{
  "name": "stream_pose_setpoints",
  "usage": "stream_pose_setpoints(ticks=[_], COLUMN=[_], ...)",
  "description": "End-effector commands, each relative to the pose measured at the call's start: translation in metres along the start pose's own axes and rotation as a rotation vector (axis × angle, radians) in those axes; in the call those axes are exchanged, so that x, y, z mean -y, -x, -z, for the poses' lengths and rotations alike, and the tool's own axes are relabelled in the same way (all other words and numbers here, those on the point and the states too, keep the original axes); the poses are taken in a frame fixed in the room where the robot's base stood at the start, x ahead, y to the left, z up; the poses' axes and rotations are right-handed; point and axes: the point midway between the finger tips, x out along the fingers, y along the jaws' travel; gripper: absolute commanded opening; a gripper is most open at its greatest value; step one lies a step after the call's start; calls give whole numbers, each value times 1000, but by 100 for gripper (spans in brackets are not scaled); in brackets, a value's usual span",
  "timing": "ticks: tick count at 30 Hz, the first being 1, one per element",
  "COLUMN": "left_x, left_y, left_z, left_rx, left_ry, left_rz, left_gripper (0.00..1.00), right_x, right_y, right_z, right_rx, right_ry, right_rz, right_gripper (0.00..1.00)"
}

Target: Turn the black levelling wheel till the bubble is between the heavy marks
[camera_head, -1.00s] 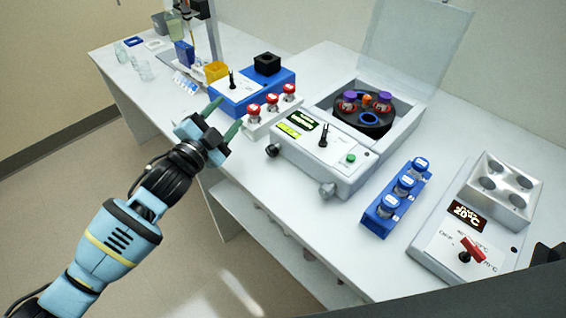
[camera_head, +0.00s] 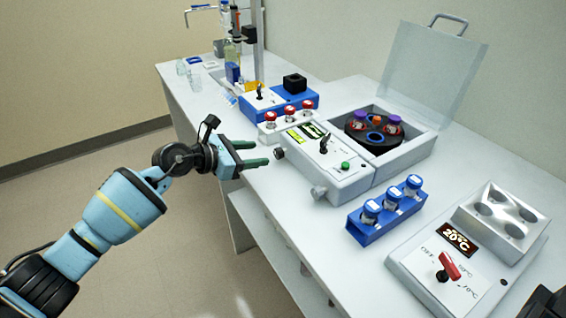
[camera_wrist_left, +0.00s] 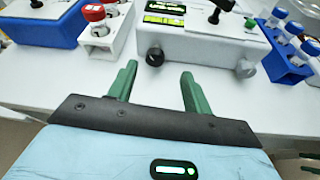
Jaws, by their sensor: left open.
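The black levelling wheel (camera_head: 279,152) is a small dark knob low on the front of the white centrifuge (camera_head: 345,182). It also shows in the left wrist view (camera_wrist_left: 155,56). A yellow-green strip (camera_wrist_left: 163,20), apparently the level's window, lies on the sloped panel above it; the bubble and marks are too small to read. My left gripper (camera_head: 262,153) has green fingers, is open and empty, and points at the wheel from a short way off. In the left wrist view, the wheel lies just beyond the gap between the fingertips (camera_wrist_left: 159,70).
A grey knob (camera_head: 318,192) sits right of the black wheel on the same front. A white rack of red-capped vials (camera_head: 291,125) stands to the left, a blue vial rack (camera_head: 366,237) to the right. The centrifuge lid (camera_head: 420,70) is raised. Bench in front is clear.

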Motion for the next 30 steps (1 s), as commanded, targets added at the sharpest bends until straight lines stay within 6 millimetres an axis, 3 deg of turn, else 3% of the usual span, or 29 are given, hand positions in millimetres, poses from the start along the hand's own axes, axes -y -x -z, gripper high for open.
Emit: stream_pose_setpoints(ticks=[11,22,30], left_x=[-6,-5,-6], left_y=[-5,-56,-76], left_z=[6,9,9], left_rx=[-34,-33,-33], left_ry=[-44,-41,-41], left_rz=[-10,-9,-11], left_gripper=[50,50,50], right_x=[0,2,2], right_y=[0,-4,-6], right_z=[-1,-14,-19], right_rx=[1,22,30], right_ry=[0,-3,-5], right_rz=[1,4,5], right_gripper=[36,36,36])
